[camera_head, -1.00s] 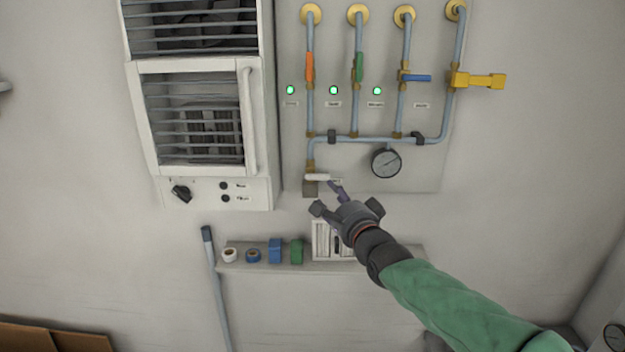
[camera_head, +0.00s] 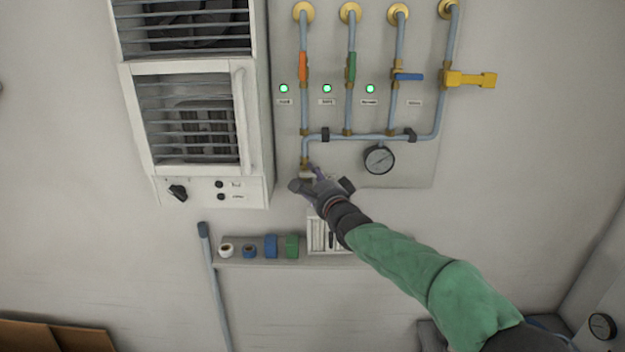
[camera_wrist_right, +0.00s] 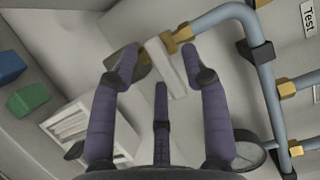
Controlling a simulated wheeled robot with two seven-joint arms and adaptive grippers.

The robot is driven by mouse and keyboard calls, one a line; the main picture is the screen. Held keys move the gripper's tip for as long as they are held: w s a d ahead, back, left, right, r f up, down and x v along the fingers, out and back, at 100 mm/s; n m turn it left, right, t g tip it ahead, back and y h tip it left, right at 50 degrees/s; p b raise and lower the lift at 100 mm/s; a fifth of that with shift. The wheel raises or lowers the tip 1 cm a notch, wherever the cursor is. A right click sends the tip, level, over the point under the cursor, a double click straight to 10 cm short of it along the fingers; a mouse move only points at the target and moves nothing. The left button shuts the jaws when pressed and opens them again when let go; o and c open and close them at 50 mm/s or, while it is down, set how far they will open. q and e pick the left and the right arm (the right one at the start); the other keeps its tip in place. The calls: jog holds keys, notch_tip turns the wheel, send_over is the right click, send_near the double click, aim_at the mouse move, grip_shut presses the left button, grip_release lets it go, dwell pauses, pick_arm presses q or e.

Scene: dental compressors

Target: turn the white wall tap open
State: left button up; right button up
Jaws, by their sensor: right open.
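The white wall tap is at the lower left end of the blue pipework. In the head view only a sliver of it (camera_head: 305,175) shows beside my gripper. In the right wrist view its white lever (camera_wrist_right: 171,68) runs between my fingers, next to a brass fitting (camera_wrist_right: 180,36). My right gripper (camera_head: 319,182) is at the tap, with its fingers spread. In the right wrist view the open gripper (camera_wrist_right: 163,66) has one finger on each side of the lever and a third below it. I cannot tell whether any finger touches the lever. My left gripper is not in view.
A pressure gauge (camera_head: 379,159) sits close right of the gripper. Orange (camera_head: 303,66), green (camera_head: 351,66), blue (camera_head: 409,77) and yellow (camera_head: 470,80) valve handles are higher up. A vented cabinet (camera_head: 195,120) stands left. A shelf (camera_head: 255,263) with tape rolls is below.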

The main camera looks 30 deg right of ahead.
grip_shut()
